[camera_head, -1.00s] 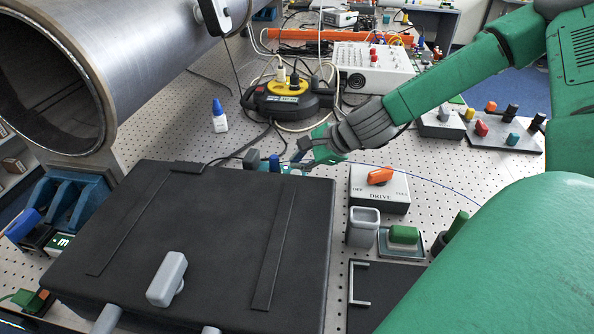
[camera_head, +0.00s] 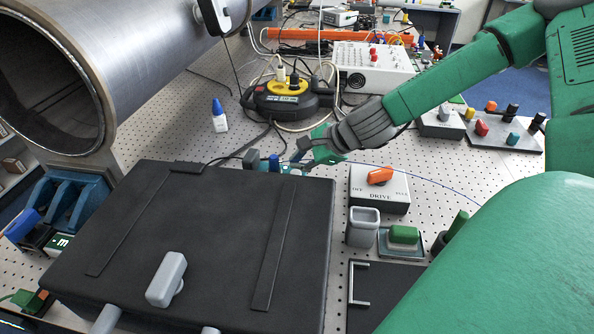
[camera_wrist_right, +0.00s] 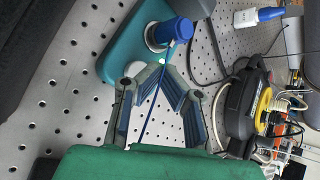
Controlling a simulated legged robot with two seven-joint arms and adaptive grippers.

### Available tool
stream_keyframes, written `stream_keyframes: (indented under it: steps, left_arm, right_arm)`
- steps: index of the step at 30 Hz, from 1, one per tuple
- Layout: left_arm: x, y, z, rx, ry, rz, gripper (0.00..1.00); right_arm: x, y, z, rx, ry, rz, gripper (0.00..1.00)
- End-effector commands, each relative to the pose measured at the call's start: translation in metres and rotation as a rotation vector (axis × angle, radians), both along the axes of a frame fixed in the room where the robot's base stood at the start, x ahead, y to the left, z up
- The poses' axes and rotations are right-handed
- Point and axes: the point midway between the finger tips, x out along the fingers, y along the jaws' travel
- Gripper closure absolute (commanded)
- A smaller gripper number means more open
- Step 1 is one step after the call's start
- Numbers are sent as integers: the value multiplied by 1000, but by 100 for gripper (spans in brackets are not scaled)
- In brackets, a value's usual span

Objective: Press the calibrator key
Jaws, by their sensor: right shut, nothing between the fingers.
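A blue round cap, which looks like the calibrator key (camera_head: 274,162), stands on a small teal block behind the black case. In the right wrist view the blue key (camera_wrist_right: 174,31) sits on a pale collar on the teal block (camera_wrist_right: 128,50). My right gripper (camera_head: 297,159) is just right of the key in the head view. In the right wrist view my right gripper (camera_wrist_right: 168,70) is shut and empty, its tips close beside the key. I cannot tell whether they touch it. The case partly hides the teal block in the head view. My left gripper is not in view.
The black case (camera_head: 215,215) fills the front. The DRIVE box (camera_head: 365,198) with an orange knob and a green button (camera_head: 404,234) are on the right. A cable reel (camera_head: 285,100) and a white-and-blue bottle (camera_head: 219,122) stand behind. A large pipe (camera_head: 130,40) is at the left.

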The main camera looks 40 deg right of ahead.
Motion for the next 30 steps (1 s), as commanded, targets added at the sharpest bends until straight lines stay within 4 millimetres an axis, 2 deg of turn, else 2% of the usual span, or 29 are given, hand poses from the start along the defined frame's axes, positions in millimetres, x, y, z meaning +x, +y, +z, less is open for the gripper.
stream_keyframes:
  steps: [9,30]
  left_arm:
    - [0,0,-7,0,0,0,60]
    - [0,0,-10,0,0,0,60]
  right_arm:
    - [-2,9,-4,-2,0,3,100]
    - [-2,8,-8,-1,-1,1,100]
